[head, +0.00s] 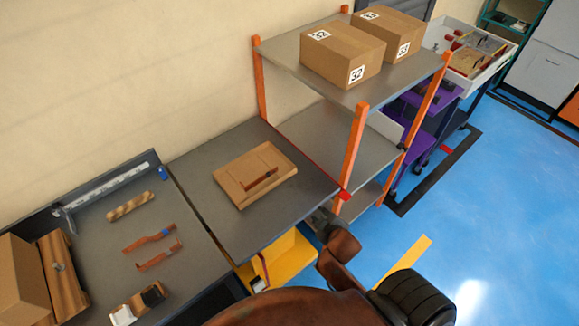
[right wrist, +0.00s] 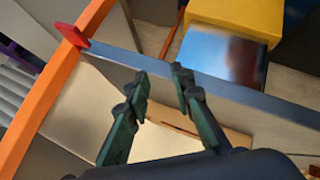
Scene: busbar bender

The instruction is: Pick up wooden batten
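The wooden batten (head: 131,206) is a short, light brown, striped stick. It lies flat on the grey workbench at the left of the head view, just in front of a metal ruler-like rail. My right gripper (head: 322,222) is by the right front corner of the middle table, near the orange rack post, well to the right of the batten. In the right wrist view its two dark green fingers (right wrist: 160,74) are apart with nothing between them. The batten is not recognisable in the right wrist view. My left gripper is not in view.
A shallow cardboard tray (head: 240,193) with a brown piece lies on the middle table. Two copper-coloured strips (head: 150,242) lie near the batten, with boxes at far left. A rack with orange posts (head: 353,150) and cartons (head: 342,55) stands behind my right gripper.

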